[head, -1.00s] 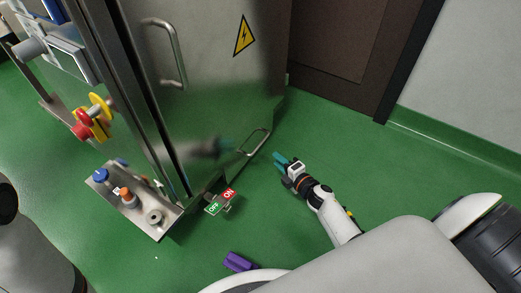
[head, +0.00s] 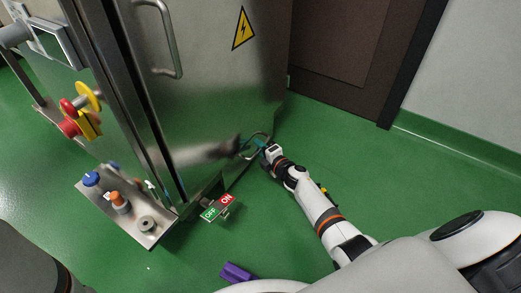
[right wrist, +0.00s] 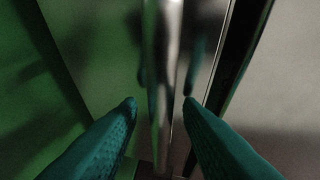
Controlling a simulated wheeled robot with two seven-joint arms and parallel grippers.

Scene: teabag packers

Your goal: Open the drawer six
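A metal loop handle (head: 250,136) sits low on the steel cabinet front (head: 225,105), near its bottom right edge. No drawer number is legible, so I cannot tell which drawer it belongs to; the front looks closed. My right gripper (head: 260,145) is at this handle, its teal fingers partly hidden there. In the right wrist view the two fingers (right wrist: 160,104) are apart, with a shiny vertical bar (right wrist: 160,55), seemingly the handle, between them. Neither finger is clearly pressed on it. My left gripper is out of view.
A taller handle (head: 170,40) is higher on the cabinet, left of a yellow warning sign (head: 243,29). A control box (head: 128,205) with knobs and an OFF/ON plate (head: 217,208) are at lower left. A purple object (head: 235,271) lies low in view. Green floor (head: 400,190) is clear at right.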

